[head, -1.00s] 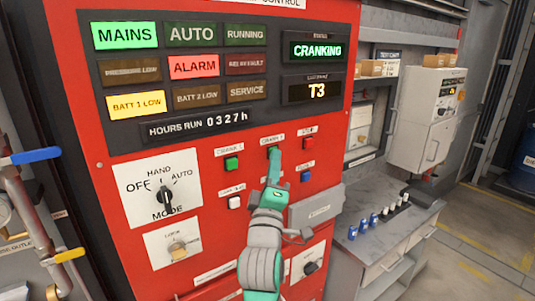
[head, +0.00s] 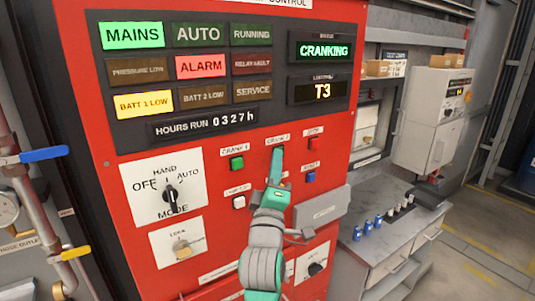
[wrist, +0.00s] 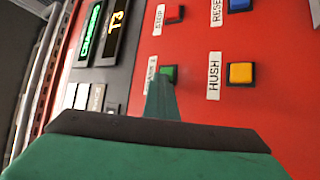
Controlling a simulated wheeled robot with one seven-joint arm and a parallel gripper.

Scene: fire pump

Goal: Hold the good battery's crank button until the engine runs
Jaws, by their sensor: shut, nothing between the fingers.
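The red fire pump panel (head: 130,240) fills the middle of the head view. The BATT 1 LOW lamp (head: 144,104) is lit yellow, and the BATT 2 LOW lamp (head: 203,97) is dark. The upper display (head: 324,51) reads CRANKING; the RUNNING lamp (head: 251,35) is unlit. The CRANK 1 button (head: 237,164) is green and uncovered. My gripper (head: 277,155) is shut and empty, its tips at the CRANK 2 button, which they hide in the head view. In the wrist view the tips overlap that green button (wrist: 170,72) and appear to touch it.
A red STOP button (head: 312,145) and a blue RESET button (head: 311,177) sit close right of my gripper. A yellow HUSH button (wrist: 241,73) shows in the wrist view. The mode switch (head: 170,196) is at left. A grey bench (head: 385,255) stands at right.

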